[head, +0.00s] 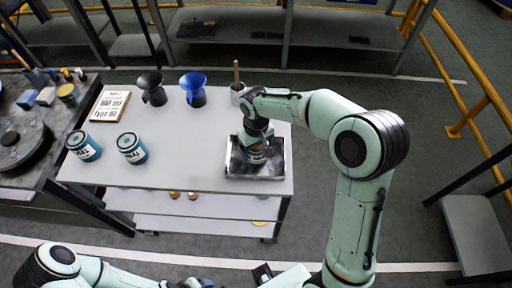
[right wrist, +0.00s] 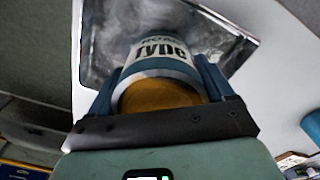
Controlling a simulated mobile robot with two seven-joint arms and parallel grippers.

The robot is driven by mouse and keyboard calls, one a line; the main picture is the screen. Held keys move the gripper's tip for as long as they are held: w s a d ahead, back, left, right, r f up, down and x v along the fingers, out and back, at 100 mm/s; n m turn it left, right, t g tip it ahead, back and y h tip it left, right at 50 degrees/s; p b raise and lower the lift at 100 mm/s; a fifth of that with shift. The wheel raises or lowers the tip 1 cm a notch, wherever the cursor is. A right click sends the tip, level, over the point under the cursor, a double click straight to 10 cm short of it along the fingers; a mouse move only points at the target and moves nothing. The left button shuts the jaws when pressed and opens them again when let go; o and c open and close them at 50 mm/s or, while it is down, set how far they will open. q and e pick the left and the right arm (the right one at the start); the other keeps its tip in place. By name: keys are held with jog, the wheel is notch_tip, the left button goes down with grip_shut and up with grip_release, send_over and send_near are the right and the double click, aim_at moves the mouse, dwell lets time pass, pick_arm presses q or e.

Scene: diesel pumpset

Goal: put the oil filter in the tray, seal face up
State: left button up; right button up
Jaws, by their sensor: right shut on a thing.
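The oil filter (right wrist: 165,65) is a blue can with a white lettered label. In the head view it (head: 257,156) is mostly covered by my right gripper (head: 257,143). My right gripper, also in the right wrist view (right wrist: 165,100), is shut on the filter, one blue finger on each side. A flat orange-yellow end faces my palm; the far end is hidden. The shiny metal tray (head: 235,172) is on the table's right part, directly below the filter. I cannot tell whether the filter touches its floor.
Behind are a sign (head: 110,105), a black funnel (head: 151,88), a blue funnel (head: 194,88) and a cup (head: 238,92) with a stick. The table's middle is clear.

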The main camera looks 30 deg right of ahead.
jog(key=o, duration=1.3)
jog(key=shift+c, duration=0.2)
pick_arm(q)
jog(key=shift+r, duration=0.1)
pick_arm(e)
jog(key=shift+r, duration=0.1)
jog(key=shift+r, duration=0.35)
pick_arm(q)
jog(key=shift+w+r+p, duration=0.65)
jog(key=shift+r+p, duration=0.2)
jog(key=shift+r, duration=0.1)
pick_arm(e)
notch_tip(320, 180, up, 12)
jog(key=shift+f, duration=0.25)
jog(key=shift+f, duration=0.1)
